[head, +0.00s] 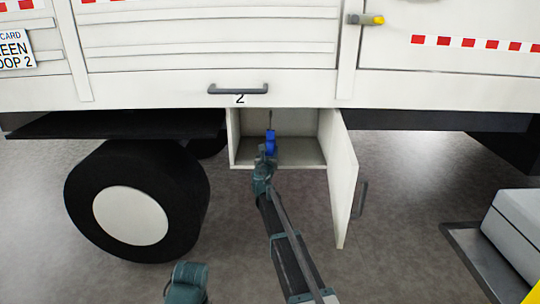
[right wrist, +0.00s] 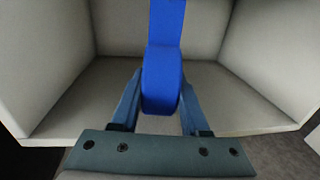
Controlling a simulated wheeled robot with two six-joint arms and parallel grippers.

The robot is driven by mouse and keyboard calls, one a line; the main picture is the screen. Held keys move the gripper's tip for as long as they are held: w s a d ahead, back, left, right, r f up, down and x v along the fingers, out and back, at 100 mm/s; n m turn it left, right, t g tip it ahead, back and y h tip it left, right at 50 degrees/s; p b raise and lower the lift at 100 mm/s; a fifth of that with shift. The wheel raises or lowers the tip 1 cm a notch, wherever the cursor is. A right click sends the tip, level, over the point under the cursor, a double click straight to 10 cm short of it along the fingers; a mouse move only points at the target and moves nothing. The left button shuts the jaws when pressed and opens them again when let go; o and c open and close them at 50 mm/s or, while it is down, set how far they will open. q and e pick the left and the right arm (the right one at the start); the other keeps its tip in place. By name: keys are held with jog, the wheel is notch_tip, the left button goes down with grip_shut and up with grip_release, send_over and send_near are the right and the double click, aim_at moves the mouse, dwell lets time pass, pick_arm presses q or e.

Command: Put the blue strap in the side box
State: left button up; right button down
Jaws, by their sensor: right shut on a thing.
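The side box (head: 300,152) is an open white compartment under the truck body, with its door (head: 343,180) swung out to the right. Its inside floor and walls (right wrist: 66,60) fill the right wrist view. My right gripper (head: 269,151) is at the box opening, shut on the blue strap (head: 271,144). In the right wrist view the strap (right wrist: 163,80) sits between the two fingers, its far part running up out of the picture. It is held inside the box, over its floor; I cannot tell whether it touches the floor. My left gripper is not in view; part of my left arm shows at the bottom.
A black wheel (head: 190,200) with a white hub stands left of the box. The open door, with a dark handle (head: 362,200), hangs right of my right arm. A grey case (head: 520,225) lies on a dark cart (head: 462,240) at the far right.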

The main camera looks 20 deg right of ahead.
jog(key=shift+w+a+x, duration=0.1)
jog(key=shift+a+x, duration=0.15)
jog(key=shift+x, duration=1.55)
jog(key=shift+w+a+x, duration=0.1)
jog(key=shift+a+x, duration=0.1)
jog(key=shift+x, duration=1.65)
jog(key=shift+w+a+x, duration=0.1)
jog(key=shift+a+x, duration=0.15)
jog(key=shift+x, duration=1.55)
jog(key=shift+f+b, duration=0.5)
jog(key=shift+b, duration=0.05)
jog(key=shift+c, duration=1.6)
grip_release()
jog(key=shift+s, duration=0.1)
jog(key=v, duration=1.3)
jog(key=shift+s+a, duration=0.1)
jog(key=shift+s, duration=0.2)
